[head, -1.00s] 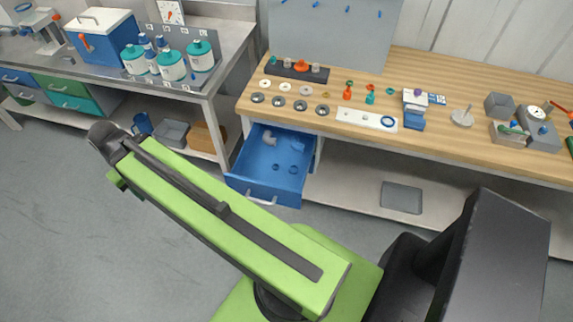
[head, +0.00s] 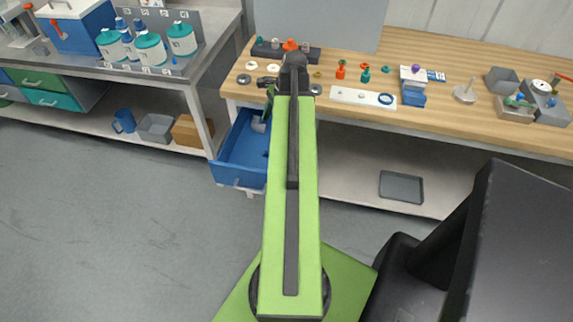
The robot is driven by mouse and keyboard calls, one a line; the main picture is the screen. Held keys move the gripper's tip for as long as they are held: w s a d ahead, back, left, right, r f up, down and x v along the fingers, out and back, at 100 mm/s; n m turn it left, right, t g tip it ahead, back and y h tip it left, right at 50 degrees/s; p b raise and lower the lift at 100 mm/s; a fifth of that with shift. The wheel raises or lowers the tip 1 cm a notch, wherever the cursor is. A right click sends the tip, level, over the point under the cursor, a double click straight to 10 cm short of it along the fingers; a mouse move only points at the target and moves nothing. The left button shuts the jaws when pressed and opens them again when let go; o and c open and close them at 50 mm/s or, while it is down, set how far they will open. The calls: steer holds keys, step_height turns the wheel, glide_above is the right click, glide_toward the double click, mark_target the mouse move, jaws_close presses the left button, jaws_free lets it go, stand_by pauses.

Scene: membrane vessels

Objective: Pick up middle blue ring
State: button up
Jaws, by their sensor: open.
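A blue ring (head: 386,99) lies at the right end of a white strip (head: 350,96) on the wooden bench. The open blue drawer (head: 238,178) below the bench has its right part hidden behind my arm. Dark blue rings seen in the drawer earlier are hidden now, so I cannot tell which ring is the middle one. My green arm reaches forward to the bench's front edge, with its dark elbow above the drawer.
Several grey and white washers (head: 243,79) lie along the bench's left end. Red and teal fittings (head: 341,69) and a blue-and-white device (head: 413,86) stand farther right. A grey tray (head: 401,187) is on the lower shelf. Floor left of my arm is clear.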

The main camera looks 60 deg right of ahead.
steer(key=s+d+f+m+t+b, duration=0.1)
steer(key=s+d+f+m+b, duration=0.1)
steer(key=s+d+m, duration=0.6)
steer(key=a+f+n+b, duration=0.1)
steer(key=f+b, duration=0.2)
steer(key=w+a+f+b, duration=0.1)
steer(key=f+b, duration=0.3)
steer(key=w+a+f+n+b, duration=0.1)
steer(key=f+b, duration=0.2)
steer(key=f, duration=0.1)
steer(key=shift+f+n+b, duration=0.2)
steer(key=shift+n+b, duration=0.1)
steer(key=shift+b, duration=0.1)
steer(key=shift+w+a+f, duration=0.1)
steer(key=shift+w+f, duration=0.05)
steer(key=shift+w, duration=0.05)
steer(key=b+x, duration=0.5)
steer(key=shift+s+f, duration=0.1)
steer(key=shift+s, duration=0.05)
steer(key=c, duration=1.4)
steer(key=shift+r, duration=0.25)
